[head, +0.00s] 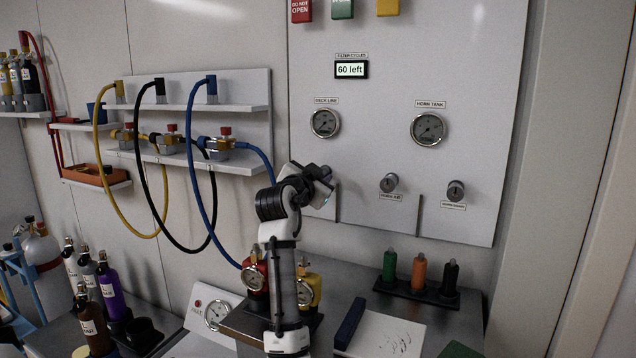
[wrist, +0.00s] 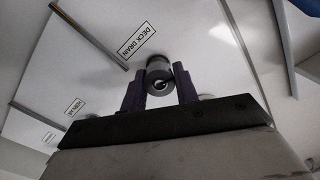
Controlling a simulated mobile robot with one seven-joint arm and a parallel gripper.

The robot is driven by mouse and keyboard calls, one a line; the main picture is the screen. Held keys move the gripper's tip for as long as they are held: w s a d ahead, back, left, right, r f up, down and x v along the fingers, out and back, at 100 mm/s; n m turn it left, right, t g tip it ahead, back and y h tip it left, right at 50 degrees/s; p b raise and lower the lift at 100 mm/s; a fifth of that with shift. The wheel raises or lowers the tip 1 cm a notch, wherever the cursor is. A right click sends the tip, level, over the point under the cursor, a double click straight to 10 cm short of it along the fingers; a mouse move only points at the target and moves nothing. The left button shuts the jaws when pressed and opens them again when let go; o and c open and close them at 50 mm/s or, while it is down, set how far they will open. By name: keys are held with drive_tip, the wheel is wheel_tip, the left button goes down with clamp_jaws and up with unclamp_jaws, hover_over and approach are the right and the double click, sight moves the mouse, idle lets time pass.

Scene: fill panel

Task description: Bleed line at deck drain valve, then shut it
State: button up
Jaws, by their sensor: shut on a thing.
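The deck drain valve is a round grey knob (wrist: 158,66) with a dark centre, beside a DECK DRAIN label (wrist: 137,39) in the wrist view. My gripper (wrist: 159,74) has its two purple fingers closed on either side of this knob. In the head view my gripper (head: 318,184) is at the left lower part of the white panel (head: 400,60) and hides the valve. The DECK LINE gauge (head: 325,123) is above it; its needle is too small to read surely.
Right of my gripper are the HORN TANK gauge (head: 429,129) and two other knobs, one left (head: 389,183) and one right (head: 456,190). Thin dividers (head: 420,214) stand between the knobs. A display (head: 350,70) reads 60 left. Hoses (head: 193,130) hang at left; the bench (head: 350,280) holds bottles and gauges.

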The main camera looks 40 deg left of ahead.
drive_tip(key=m, duration=0.1)
drive_tip(key=m+b, duration=0.1)
drive_tip(key=m, duration=0.2)
drive_tip(key=shift+f+m+b, duration=0.25)
drive_tip(key=shift+m+b, duration=0.05)
drive_tip(key=shift+b, duration=0.1)
drive_tip(key=m+b, duration=0.1)
drive_tip(key=m, duration=0.2)
drive_tip(key=shift+m+t, duration=0.3)
drive_tip(key=shift+m, duration=0.1)
drive_tip(key=m+b, duration=0.1)
drive_tip(key=m, duration=0.3)
drive_tip(key=shift+b, duration=0.3)
drive_tip(key=shift+m, duration=1.6)
drive_tip(key=shift+b, duration=0.3)
drive_tip(key=o, duration=1)
drive_tip(key=shift+d, duration=0.1)
drive_tip(key=shift+c, duration=0.2)
